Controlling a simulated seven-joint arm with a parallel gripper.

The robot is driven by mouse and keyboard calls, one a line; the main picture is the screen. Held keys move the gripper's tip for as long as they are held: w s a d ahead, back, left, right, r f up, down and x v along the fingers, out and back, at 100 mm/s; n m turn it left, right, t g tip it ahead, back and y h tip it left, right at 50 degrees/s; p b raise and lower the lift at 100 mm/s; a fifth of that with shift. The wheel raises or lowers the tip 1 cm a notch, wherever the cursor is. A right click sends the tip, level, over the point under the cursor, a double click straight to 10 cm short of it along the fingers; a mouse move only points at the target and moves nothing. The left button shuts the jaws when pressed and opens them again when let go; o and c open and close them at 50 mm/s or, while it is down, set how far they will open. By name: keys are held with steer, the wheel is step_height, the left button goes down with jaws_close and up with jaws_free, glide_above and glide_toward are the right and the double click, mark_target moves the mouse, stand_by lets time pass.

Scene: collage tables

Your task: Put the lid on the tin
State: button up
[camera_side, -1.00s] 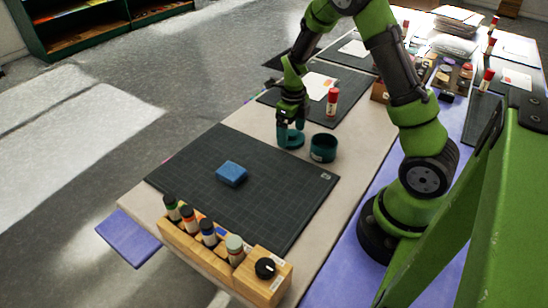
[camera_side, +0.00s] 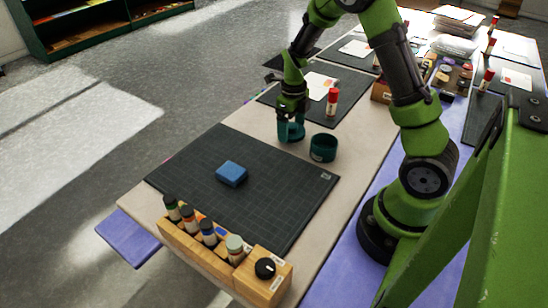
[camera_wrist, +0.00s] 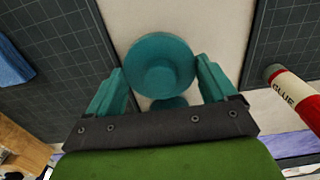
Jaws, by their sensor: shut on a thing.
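The teal tin (camera_side: 323,148) stands open on the pale table, its dark inside showing from above. The round teal lid (camera_wrist: 160,62) is between the teal fingers of my gripper (camera_wrist: 163,76), which is shut on it. In the side view, my gripper (camera_side: 291,131) is left of the tin and apart from it. The lid appears a little above the table, partly hidden by the fingers. A smaller teal shape (camera_wrist: 168,103) shows below the lid in the wrist view; I cannot tell whether it is the tin.
A blue block (camera_side: 231,173) lies on the near dark mat (camera_side: 275,205). A red and white glue stick (camera_side: 332,102) stands behind the tin on another dark mat. A wooden rack (camera_side: 205,254) with several bottles stands at the front. The table around the tin is clear.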

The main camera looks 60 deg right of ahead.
mark_target(292, 126)
step_height(292, 126, up, 8)
steer(key=shift+s+r, duration=0.1)
steer(key=shift+r, duration=0.05)
steer(key=s+m, duration=0.1)
steer(key=s, duration=1)
steer(key=shift+w+f, duration=0.15)
steer(key=shift+f, duration=1.2)
steer(key=shift+w+f, duration=0.15)
steer(key=shift+f, duration=1.2)
steer(key=shift+a+f, duration=0.1)
steer(key=shift+f, duration=0.05)
steer(key=o, duration=0.8)
